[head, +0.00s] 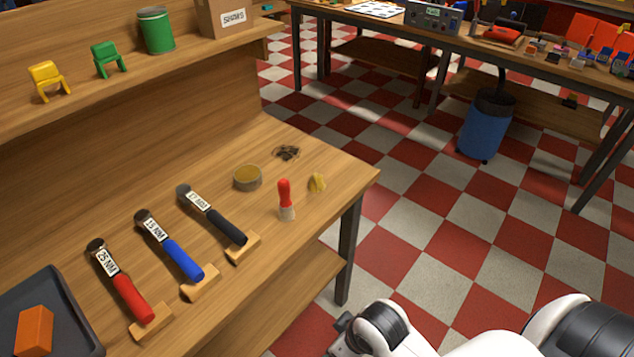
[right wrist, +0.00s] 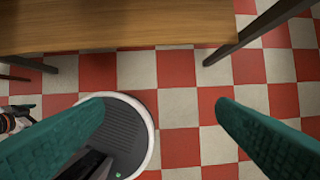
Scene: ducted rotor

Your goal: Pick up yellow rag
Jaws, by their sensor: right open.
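The yellow rag (head: 317,183) is a small crumpled piece on the wooden workbench (head: 330,160), near its right end, just right of a red-handled brush (head: 285,200). My right gripper (right wrist: 160,110) shows in the right wrist view with two teal fingers wide apart and nothing between them. It is over the floor, off the bench's edge, apart from the rag. The rag is not visible in the right wrist view. My right arm (head: 385,325) shows at the bottom of the head view, but its fingers are not clear there. My left gripper is not in view.
A round tin (head: 247,178) and a dark tangled clump (head: 287,152) lie near the rag. Several torque wrenches, such as the black-handled one (head: 222,222), rest on wooden blocks to the left. A shelf (head: 150,80) overhangs the back. Open checkered floor (head: 430,240) lies right.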

